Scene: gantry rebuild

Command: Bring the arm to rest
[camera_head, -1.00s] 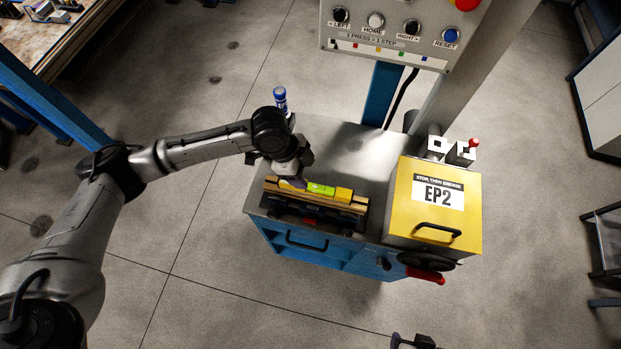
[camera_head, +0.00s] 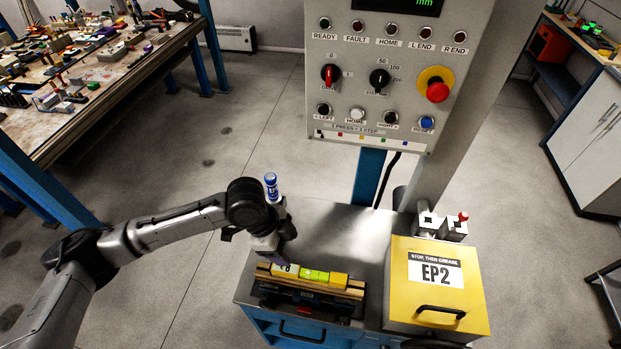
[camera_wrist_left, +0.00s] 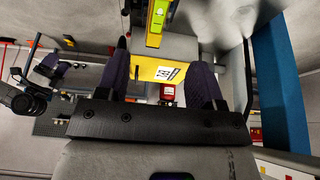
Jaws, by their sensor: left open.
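My left arm comes in from the left in the head view. Its gripper (camera_head: 264,258) hangs just above and left of the yellow spirit level with a green vial (camera_head: 314,275). In the left wrist view its two purple fingers (camera_wrist_left: 161,60) stand apart with nothing between them. The level (camera_wrist_left: 157,22) shows beyond them at the top. It lies on wooden strips over a dark vise-like holder (camera_head: 308,291) on the metal cart top (camera_head: 335,225). My right gripper is not in view.
A yellow box marked EP2 (camera_head: 436,283) stands on the cart's right. The control panel (camera_head: 385,70) rises behind the cart. A blue-and-white bottle (camera_head: 272,187) shows behind my wrist. A cluttered workbench (camera_head: 95,70) is at the back left. Open floor lies between the workbench and cart.

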